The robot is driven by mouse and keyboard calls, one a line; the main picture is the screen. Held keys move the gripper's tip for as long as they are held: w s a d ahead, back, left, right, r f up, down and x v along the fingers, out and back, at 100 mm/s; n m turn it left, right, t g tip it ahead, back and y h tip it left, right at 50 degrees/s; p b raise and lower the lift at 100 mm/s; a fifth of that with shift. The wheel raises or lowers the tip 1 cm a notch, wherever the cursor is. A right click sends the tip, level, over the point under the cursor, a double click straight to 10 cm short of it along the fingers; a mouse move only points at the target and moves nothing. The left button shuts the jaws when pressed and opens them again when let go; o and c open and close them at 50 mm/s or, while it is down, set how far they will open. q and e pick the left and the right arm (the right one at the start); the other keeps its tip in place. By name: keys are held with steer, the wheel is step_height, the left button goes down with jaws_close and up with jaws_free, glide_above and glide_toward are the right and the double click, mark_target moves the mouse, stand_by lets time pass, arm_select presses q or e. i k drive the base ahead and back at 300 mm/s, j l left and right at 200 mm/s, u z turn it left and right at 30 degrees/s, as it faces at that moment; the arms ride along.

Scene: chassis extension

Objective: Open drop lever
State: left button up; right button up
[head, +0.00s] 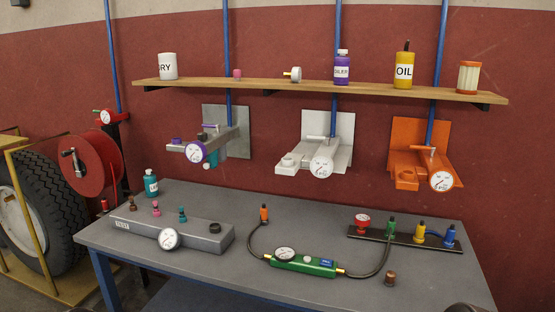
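I cannot tell for sure which part is the drop lever. Three wall units hang under the shelf: a grey one with purple parts (213,146), a white one (305,155) and an orange one (410,168). Each carries a round dial and joins a blue pipe from above. A thin light handle lies across the top of the white unit, and another shows on the orange unit. A dark lever-like part (69,160) sits on the red hose reel at the left. Neither gripper shows; only small dark shapes, perhaps my arms, touch the bottom edge.
A grey workbench (290,213) fills the front. It bears a grey gauge block (172,229), a green gauge unit with hoses (303,263), a black rail of fittings (405,238) and a teal bottle (151,183). A wooden shelf (320,90) holds containers. A tyre (45,210) stands left.

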mark_target(432, 149)
steer(key=k, duration=0.95)
steer(key=k+u, duration=0.15)
steer(key=k, duration=0.15)
steer(key=u, duration=1.2)
steer(key=l, duration=3.5)
steer(key=k+l, duration=0.15)
steer(key=l, duration=3.35)
